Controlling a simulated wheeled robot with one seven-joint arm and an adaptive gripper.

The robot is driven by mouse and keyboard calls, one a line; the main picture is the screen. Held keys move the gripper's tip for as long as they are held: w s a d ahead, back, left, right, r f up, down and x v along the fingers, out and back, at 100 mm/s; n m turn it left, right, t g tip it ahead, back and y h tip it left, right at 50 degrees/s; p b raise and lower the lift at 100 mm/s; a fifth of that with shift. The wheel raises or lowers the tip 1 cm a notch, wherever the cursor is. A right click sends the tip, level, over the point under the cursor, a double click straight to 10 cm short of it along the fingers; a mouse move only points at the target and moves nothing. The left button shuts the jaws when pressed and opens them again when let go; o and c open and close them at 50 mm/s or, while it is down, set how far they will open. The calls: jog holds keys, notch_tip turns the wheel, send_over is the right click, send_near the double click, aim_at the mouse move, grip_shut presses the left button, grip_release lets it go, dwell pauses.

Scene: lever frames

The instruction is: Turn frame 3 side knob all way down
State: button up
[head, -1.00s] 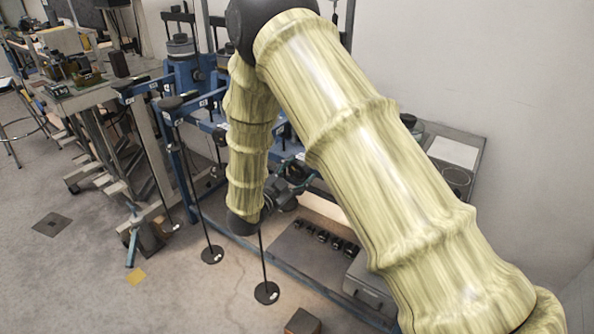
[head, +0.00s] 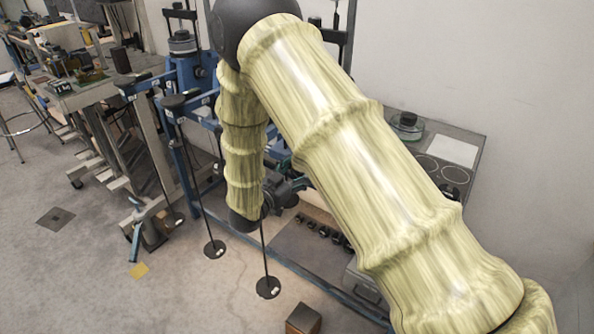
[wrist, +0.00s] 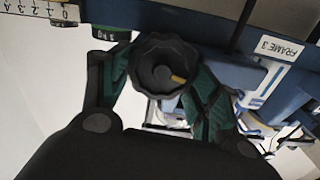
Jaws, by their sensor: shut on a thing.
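The side knob (wrist: 160,66) is dark and lobed, with a short yellowish mark on its face, in the upper middle of the wrist view. It sits beside a blue bar carrying a white "FRAME 3" label (wrist: 280,48). My gripper (wrist: 163,76) is shut on the knob, with a green-padded finger on either side. In the head view my gripper (head: 281,188) is small and dark beside the blue lever frame (head: 197,92). There my arm hides much of frame 3, and I cannot make out the knob.
Thin black rods with round feet (head: 268,288) stand on the floor below my gripper. A small box (head: 303,319) is at the bottom edge. A grey bench (head: 445,150) stands behind my arm at right. Open floor lies at the lower left.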

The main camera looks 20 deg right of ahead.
jog(key=shift+f, duration=0.1)
jog(key=o, duration=1)
jog(key=v, duration=1.2)
